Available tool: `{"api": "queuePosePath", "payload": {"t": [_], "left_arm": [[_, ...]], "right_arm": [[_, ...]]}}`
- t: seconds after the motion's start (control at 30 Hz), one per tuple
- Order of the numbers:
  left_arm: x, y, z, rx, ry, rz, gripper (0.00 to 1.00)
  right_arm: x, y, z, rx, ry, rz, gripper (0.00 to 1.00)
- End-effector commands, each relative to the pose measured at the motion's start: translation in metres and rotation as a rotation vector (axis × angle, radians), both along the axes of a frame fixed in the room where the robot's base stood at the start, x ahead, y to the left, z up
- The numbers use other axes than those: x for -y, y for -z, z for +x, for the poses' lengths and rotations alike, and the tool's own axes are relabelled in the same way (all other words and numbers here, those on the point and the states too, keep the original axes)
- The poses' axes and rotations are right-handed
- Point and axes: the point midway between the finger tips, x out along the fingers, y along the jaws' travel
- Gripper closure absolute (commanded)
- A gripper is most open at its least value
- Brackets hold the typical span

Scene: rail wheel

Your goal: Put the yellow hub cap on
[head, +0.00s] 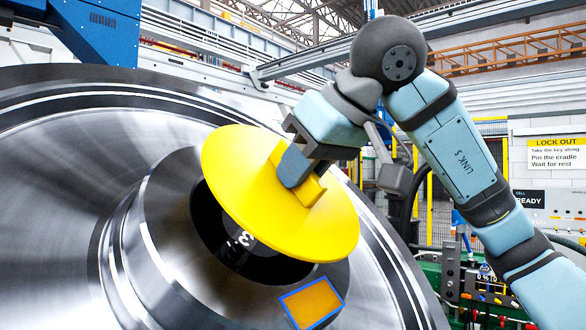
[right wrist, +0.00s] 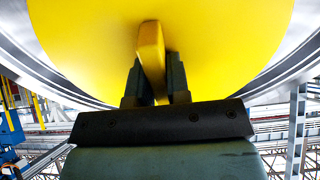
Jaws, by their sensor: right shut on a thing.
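The yellow hub cap (head: 235,165) is a round disc with a raised bar handle (head: 312,191). My right gripper (head: 296,172) is shut on that handle, which also shows between the fingers in the right wrist view (right wrist: 152,55). The cap is tilted in front of the wheel's hub (head: 150,215). It covers the upper right of the black hub face (head: 265,262), whose lower left part shows with white markings. The cap sits off to the upper right of that face. I cannot tell whether it touches the hub. My left gripper is not in view.
The large steel rail wheel (head: 50,170) fills the left and middle. An orange patch with a blue border (head: 311,303) is on the hub's lower right. A green bench with equipment (head: 480,285) and a lock-out sign (head: 556,155) stand at the right. Blue machinery (head: 98,25) is at the upper left.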

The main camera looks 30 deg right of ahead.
Motion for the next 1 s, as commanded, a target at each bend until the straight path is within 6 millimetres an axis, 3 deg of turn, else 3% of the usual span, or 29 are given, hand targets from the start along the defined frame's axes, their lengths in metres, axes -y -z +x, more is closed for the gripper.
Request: {"api": "queuePosePath", "payload": {"t": [0.37,1.0], "left_arm": [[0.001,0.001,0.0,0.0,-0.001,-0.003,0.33],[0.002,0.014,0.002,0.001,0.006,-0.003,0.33]], "right_arm": [[-0.001,0.005,0.002,0.001,-0.001,0.001,1.0],[-0.011,0.036,0.032,0.001,-0.001,0.001,1.0]]}}
